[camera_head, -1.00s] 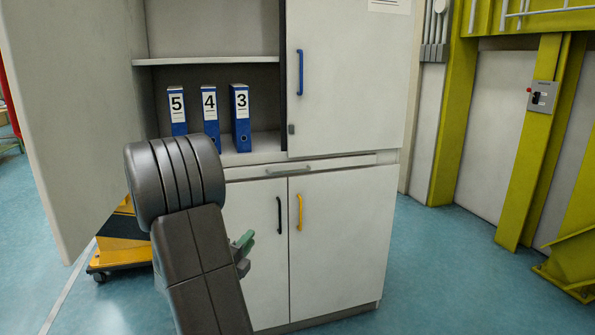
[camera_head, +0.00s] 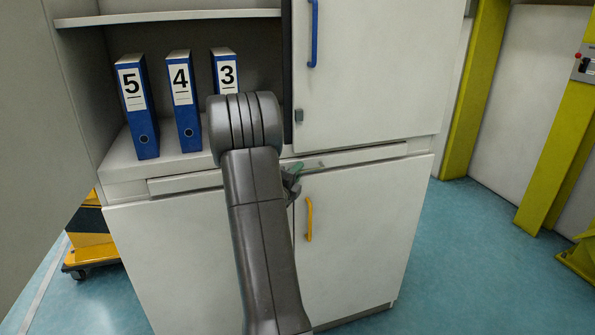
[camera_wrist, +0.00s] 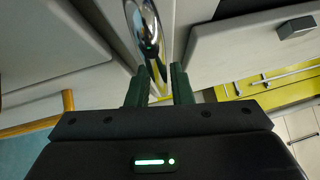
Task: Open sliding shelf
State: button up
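The sliding shelf (camera_head: 365,158) is a thin pale front between the cabinet's upper and lower doors, and it looks closed. My arm hides its middle and most of its handle in the head view. In the wrist view the shiny metal handle (camera_wrist: 146,28) stretches away from the fingertips, slightly left of centre. My gripper (camera_head: 292,177) is close to the shelf front, at the handle. In the wrist view my gripper (camera_wrist: 161,80) has its two green fingers apart, with the handle's near end at the gap. Whether they touch it, I cannot tell.
An upper door (camera_head: 365,70) with a blue handle is shut. A large open door (camera_head: 35,130) stands at the left. Blue binders (camera_head: 187,110) stand on the shelf above. A lower door (camera_head: 365,230) has a yellow handle (camera_head: 309,218). Floor at the right is clear.

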grip_shut()
jog(key=s+d+b, duration=0.4)
jog(key=s+b, duration=0.3)
jog(key=s, duration=0.6)
jog(key=s+d+b, duration=0.4)
jog(key=s+b, duration=0.2)
jog(key=s, duration=0.7)
jog(key=shift+d+b, duration=0.3)
jog(key=shift+b, duration=0.05)
jog(key=shift+s, duration=0.1)
